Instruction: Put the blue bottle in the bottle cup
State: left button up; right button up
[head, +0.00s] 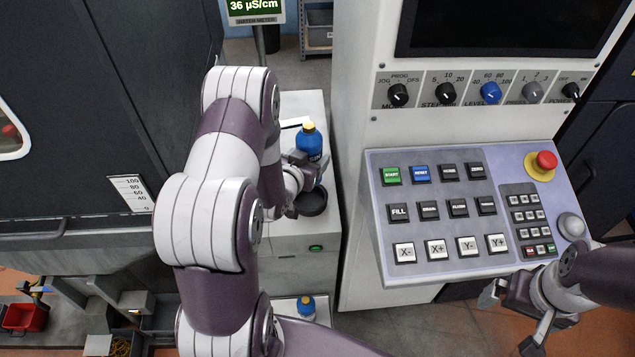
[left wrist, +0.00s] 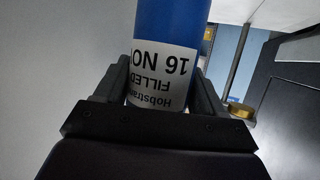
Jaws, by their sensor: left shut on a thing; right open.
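A blue bottle (head: 309,143) with a yellow cap is held upright by my left gripper (head: 308,170) in the head view. The bottle (left wrist: 172,35) fills the space between the left gripper's fingers (left wrist: 165,85) in the left wrist view, with its white label showing. The dark round bottle cup (head: 312,204) stands on the white cabinet top, just below and in front of the held bottle. The gripper hides the bottle's lower end, and the bottle appears outside the cup. My right gripper (head: 510,322) is open and empty at the lower right.
A dark machine (head: 95,90) fills the left.

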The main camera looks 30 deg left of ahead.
pick_arm(q)
notch_tip(320, 180, down, 9)
jog(key=shift+s, duration=0.15)
jog(key=shift+f, duration=0.15)
jog(key=o, duration=1.5)
jog(key=shift+f, duration=0.1)
